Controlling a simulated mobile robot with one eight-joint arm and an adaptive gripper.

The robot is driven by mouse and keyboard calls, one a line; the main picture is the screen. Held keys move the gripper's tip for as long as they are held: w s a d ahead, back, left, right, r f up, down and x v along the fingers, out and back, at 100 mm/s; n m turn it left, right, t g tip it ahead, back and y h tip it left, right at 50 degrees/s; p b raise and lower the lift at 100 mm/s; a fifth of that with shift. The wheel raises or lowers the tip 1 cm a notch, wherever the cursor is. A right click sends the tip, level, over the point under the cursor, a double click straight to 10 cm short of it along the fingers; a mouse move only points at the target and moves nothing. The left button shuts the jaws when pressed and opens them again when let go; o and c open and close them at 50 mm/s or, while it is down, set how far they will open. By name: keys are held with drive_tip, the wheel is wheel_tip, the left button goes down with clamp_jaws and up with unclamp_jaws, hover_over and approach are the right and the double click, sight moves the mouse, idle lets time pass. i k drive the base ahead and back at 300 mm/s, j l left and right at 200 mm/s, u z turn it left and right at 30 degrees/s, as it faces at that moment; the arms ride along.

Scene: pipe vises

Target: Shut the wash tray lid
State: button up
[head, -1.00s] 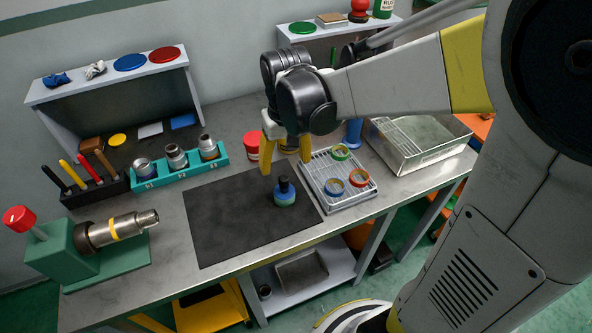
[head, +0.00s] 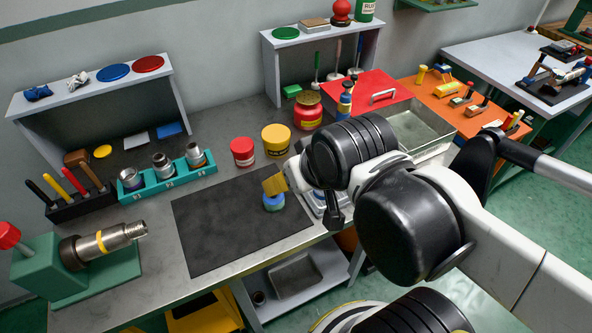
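The wash tray (head: 437,152) is a pale metal tray at the right rear of the bench, with its right part uncovered and its inside showing. A red lid panel (head: 352,82) with a silver handle (head: 383,97) lies at the tray's left side. I cannot tell how it joins the tray, and my arm hides its lower edge. The opening between the fingers is hidden.
A red jar (head: 242,152), a yellow jar (head: 276,140) and a bottle (head: 345,100) stand near the tray. A green vise (head: 55,262) holds a pipe at left. The black mat (head: 225,225) is mostly bare.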

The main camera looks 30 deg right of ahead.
sight(375, 90)
drive_tip(key=i+l+z, duration=0.1)
drive_tip(key=l, duration=0.25)
drive_tip(key=i+l+z, duration=0.1)
drive_tip(key=l, duration=0.2)
drive_tip(key=i+l, duration=0.15)
drive_tip(key=l, duration=0.15)
drive_tip(key=i+l+z, duration=0.15)
drive_tip(key=l, duration=0.2)
